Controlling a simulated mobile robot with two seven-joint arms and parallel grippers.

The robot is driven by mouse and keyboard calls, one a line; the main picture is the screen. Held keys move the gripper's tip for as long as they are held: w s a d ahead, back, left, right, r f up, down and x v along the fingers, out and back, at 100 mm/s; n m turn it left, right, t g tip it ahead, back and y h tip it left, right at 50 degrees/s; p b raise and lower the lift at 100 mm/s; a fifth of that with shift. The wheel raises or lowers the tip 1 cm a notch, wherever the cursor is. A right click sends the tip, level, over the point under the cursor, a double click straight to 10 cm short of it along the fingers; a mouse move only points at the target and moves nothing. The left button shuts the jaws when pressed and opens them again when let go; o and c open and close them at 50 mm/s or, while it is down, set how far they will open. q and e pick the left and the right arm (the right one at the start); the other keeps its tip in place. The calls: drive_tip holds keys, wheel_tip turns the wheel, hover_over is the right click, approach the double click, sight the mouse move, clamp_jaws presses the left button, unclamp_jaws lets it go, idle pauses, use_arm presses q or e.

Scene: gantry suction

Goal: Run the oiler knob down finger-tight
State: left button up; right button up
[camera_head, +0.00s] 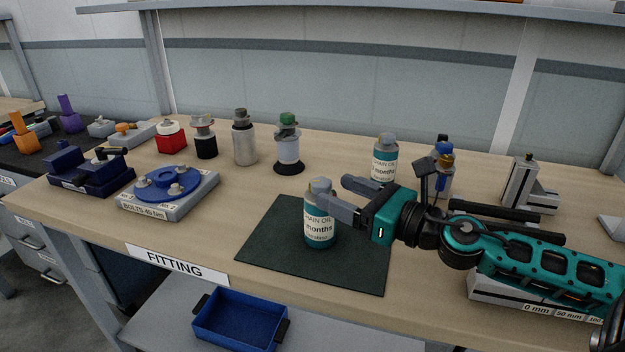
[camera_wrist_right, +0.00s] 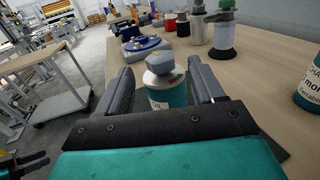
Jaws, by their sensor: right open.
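A teal chain oil bottle (camera_head: 319,230) with a white label stands upright on the dark green mat (camera_head: 270,240). Its grey faceted knob (camera_head: 319,186) sits on top. My right gripper (camera_head: 333,190) is open and level with the knob, reaching in from the right. In the right wrist view the knob (camera_wrist_right: 160,62) shows between the two spread fingers, with visible gaps on both sides. The bottle (camera_wrist_right: 166,95) shows below it. Whether the knob is fully seated cannot be told.
A second chain oil bottle (camera_head: 384,160) stands behind my right gripper. A blue-flanged bolt fixture (camera_head: 165,190) is at the left, with several bottles along the back. A blue tray (camera_head: 240,318) lies on the lower shelf. The mat's left part is clear.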

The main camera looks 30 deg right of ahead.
sight(312, 180)
drive_tip(key=shift+x, duration=0.9)
drive_tip(key=shift+p+x, duration=0.75)
drive_tip(key=shift+x, duration=1.4)
drive_tip(key=shift+w, duration=0.3)
use_arm(q)
drive_tip(key=shift+s+a+r, duration=0.1)
drive_tip(key=shift+a+r, duration=0.15)
drive_tip(key=shift+a, duration=0.2)
use_arm(e)
drive_tip(key=shift+c, duration=0.2)
